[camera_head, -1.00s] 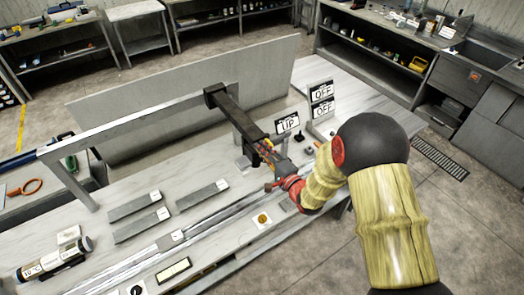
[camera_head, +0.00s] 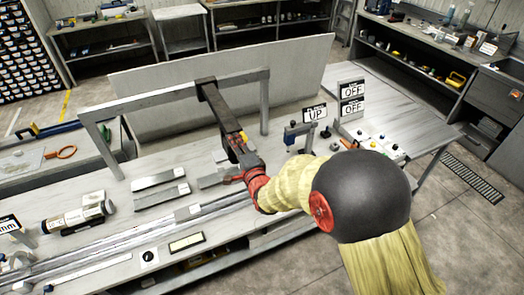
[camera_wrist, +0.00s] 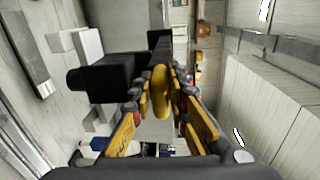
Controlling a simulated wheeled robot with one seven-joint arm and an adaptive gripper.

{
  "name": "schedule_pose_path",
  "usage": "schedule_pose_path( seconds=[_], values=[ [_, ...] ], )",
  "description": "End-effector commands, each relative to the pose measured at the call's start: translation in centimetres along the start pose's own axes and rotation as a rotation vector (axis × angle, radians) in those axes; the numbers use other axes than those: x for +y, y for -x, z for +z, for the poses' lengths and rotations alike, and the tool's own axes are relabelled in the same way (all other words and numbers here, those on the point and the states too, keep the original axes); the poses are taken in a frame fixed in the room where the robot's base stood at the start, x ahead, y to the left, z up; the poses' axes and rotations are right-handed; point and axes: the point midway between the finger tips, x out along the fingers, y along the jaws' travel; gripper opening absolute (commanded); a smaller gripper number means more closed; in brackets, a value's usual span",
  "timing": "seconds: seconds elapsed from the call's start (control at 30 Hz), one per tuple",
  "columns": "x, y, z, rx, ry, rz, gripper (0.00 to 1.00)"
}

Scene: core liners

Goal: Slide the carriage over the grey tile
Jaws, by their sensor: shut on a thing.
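The carriage (camera_head: 222,105) is a dark block with a long arm, riding on a grey overhead beam (camera_head: 150,98), right of the beam's middle. In the wrist view, the black carriage (camera_wrist: 110,78) lies beyond and left of the fingers. My gripper (camera_head: 240,145) is at the near end of the carriage arm. In the wrist view my gripper (camera_wrist: 161,92) is shut on a yellow oval knob (camera_wrist: 161,80). Several flat grey slabs (camera_head: 160,180) lie on the table below; one slab (camera_head: 218,178) is near the gripper. I cannot tell which is the grey tile.
The beam's posts (camera_head: 264,108) stand on the table, with a grey panel (camera_head: 140,82) behind. A long rail (camera_head: 130,235) runs along the table front. Signs reading UP (camera_head: 315,112) and OFF (camera_head: 352,90) stand at right. A labelled cylinder (camera_head: 75,217) lies at left.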

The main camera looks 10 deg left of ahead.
Motion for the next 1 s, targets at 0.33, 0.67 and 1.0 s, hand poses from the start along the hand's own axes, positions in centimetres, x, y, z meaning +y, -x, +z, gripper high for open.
schedule_pose_path(
  seconds=[0.33, 0.67, 1.0],
  values=[
    [1.4, 0.0, 12.9, -0.010, -0.001, 0.006, 0.00],
    [1.5, -0.1, 21.5, -0.006, 0.001, 0.009, 0.00],
    [1.4, -0.1, 24.9, -0.001, 0.002, 0.010, 0.00]
  ],
)
